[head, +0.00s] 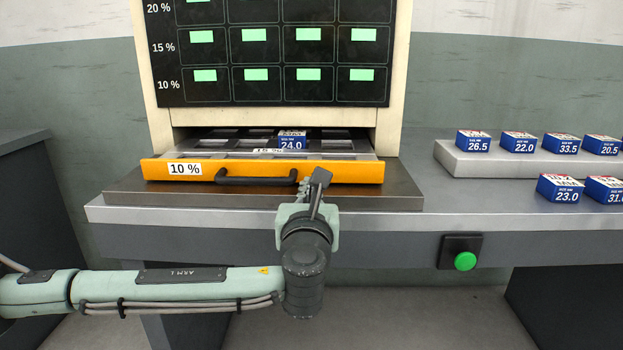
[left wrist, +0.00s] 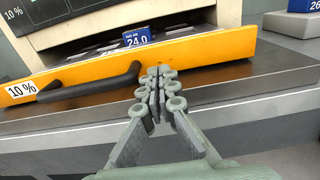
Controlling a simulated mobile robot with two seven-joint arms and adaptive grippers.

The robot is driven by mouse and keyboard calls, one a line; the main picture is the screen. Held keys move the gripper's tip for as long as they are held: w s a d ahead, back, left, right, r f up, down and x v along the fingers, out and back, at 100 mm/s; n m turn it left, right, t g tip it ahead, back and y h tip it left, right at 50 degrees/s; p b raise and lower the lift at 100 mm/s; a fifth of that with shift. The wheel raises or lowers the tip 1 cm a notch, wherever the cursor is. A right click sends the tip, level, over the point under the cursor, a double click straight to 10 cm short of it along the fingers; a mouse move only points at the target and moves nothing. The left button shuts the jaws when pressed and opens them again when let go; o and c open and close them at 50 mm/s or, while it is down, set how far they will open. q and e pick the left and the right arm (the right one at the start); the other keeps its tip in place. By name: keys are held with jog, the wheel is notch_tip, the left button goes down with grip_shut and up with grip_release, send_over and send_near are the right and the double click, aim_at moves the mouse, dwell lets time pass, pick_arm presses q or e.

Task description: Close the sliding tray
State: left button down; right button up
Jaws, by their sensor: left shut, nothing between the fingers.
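The sliding tray (head: 335,172) has an orange front labelled 10 % and a dark handle. It sticks out of the cabinet's lower opening, with part of its compartments showing. It also shows in the left wrist view (left wrist: 205,49). A blue block marked 24.0 (head: 292,141) sits in the tray; it shows in the left wrist view too (left wrist: 137,37). My left gripper (head: 318,180) is shut and empty in front of the orange face, near the handle's right end. In the left wrist view its fingertips (left wrist: 157,73) overlap the front's lower edge; contact cannot be told. My right gripper is not in view.
The cabinet (head: 398,80) carries a black board with green tiles above the opening. Several blue numbered blocks stand at the right, some on a grey riser (head: 455,160). A green button (head: 465,261) is on the bench's front. The bench top between tray and riser is clear.

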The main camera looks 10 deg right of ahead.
pick_arm(q)
jog(key=shift+x, duration=1.2)
jog(key=shift+w+d, duration=0.15)
jog(key=shift+w, duration=0.35)
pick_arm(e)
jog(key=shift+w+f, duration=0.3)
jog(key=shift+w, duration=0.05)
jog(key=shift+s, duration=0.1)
